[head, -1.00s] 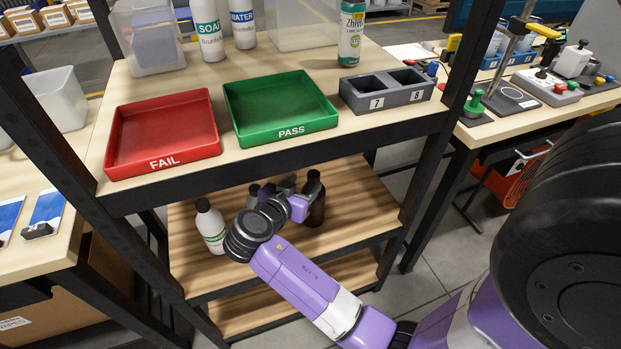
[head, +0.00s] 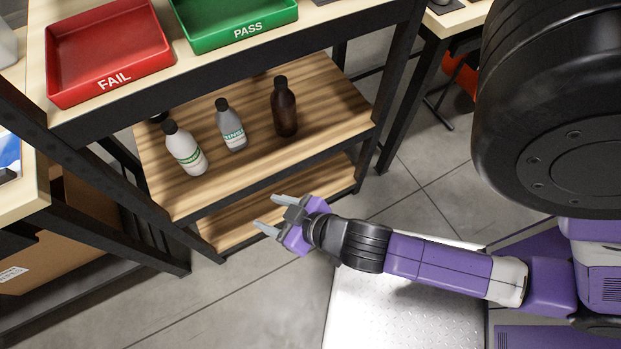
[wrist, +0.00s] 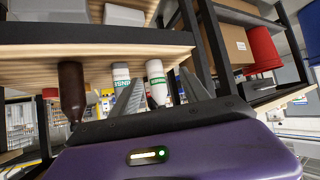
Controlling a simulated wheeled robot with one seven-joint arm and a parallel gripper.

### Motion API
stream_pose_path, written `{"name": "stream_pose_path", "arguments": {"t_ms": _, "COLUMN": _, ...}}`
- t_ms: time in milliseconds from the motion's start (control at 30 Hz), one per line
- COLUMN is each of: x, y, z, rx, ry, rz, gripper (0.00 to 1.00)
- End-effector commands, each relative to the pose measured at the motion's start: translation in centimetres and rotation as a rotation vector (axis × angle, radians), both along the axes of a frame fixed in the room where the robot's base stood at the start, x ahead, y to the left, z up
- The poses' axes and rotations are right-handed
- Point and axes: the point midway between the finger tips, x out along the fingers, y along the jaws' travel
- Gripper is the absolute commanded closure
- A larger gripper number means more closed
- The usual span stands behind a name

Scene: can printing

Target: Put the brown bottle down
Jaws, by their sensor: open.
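The brown bottle (head: 284,107) stands upright on the wooden middle shelf (head: 262,155), towards its right side. It also shows at the left of the wrist view (wrist: 71,92), which is turned over. My gripper (head: 264,213) is open and empty, in front of the shelf's front edge and apart from the bottle. In the wrist view its two fingers (wrist: 162,92) spread apart with nothing between them in their grip.
A grey bottle (head: 232,126) and a white bottle (head: 185,149) stand on the same shelf, left of the brown one. Above are the red FAIL tray (head: 110,88) and green PASS tray (head: 246,30). Black posts frame the shelf. Open floor lies in front.

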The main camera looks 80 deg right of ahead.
Motion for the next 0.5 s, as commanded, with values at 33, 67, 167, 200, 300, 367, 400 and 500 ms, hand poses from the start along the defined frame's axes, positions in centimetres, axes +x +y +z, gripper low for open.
{"name": "stream_pose_path", "arguments": {"t_ms": 33, "x": -1.7, "y": 1.4, "z": 1.0, "rx": 0.006, "ry": -0.02, "rz": 0.063, "gripper": 0.47}}
{"name": "stream_pose_path", "arguments": {"t_ms": 67, "x": -2.4, "y": 2.1, "z": 1.8, "rx": 0.008, "ry": -0.041, "rz": 0.099, "gripper": 0.47}}
{"name": "stream_pose_path", "arguments": {"t_ms": 167, "x": -4.8, "y": 3.9, "z": 5.0, "rx": 0.005, "ry": -0.116, "rz": 0.199, "gripper": 0.47}}
{"name": "stream_pose_path", "arguments": {"t_ms": 200, "x": -5.7, "y": 4.3, "z": 6.4, "rx": 0.001, "ry": -0.147, "rz": 0.23, "gripper": 0.47}}
{"name": "stream_pose_path", "arguments": {"t_ms": 300, "x": -7.5, "y": 4.9, "z": 9.7, "rx": -0.015, "ry": -0.219, "rz": 0.284, "gripper": 0.47}}
{"name": "stream_pose_path", "arguments": {"t_ms": 367, "x": -8.2, "y": 5.0, "z": 11.4, "rx": -0.027, "ry": -0.256, "rz": 0.303, "gripper": 0.47}}
{"name": "stream_pose_path", "arguments": {"t_ms": 400, "x": -8.6, "y": 5.0, "z": 12.4, "rx": -0.035, "ry": -0.275, "rz": 0.312, "gripper": 0.47}}
{"name": "stream_pose_path", "arguments": {"t_ms": 500, "x": -9.3, "y": 4.8, "z": 14.1, "rx": -0.05, "ry": -0.31, "rz": 0.324, "gripper": 0.47}}
